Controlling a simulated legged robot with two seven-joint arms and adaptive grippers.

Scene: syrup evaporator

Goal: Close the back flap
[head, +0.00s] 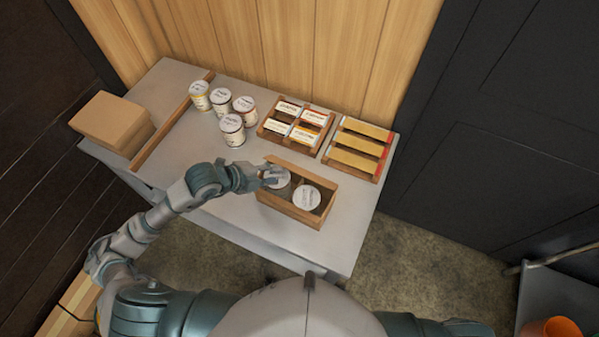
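A small brown open-topped box (290,213) stands near the front right of the grey table. Two white-lidded cans sit in it, a left can (281,180) and a right can (307,198). A tan panel (312,170) runs along the box's back edge and looks raised; I cannot make out its hinge or exact angle. My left gripper (268,177) is at the box's back left corner, close to the left can and the panel's left end. Its fingers are too small to tell whether they are open or touching anything. My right gripper is out of view.
The table (220,200) holds several loose cans (232,129), a wooden tray of labelled packs (297,125), a rack of yellow bars (357,151) and a cardboard box (110,122). A wooden strip (170,125) lies at left. Room is free right of the open box.

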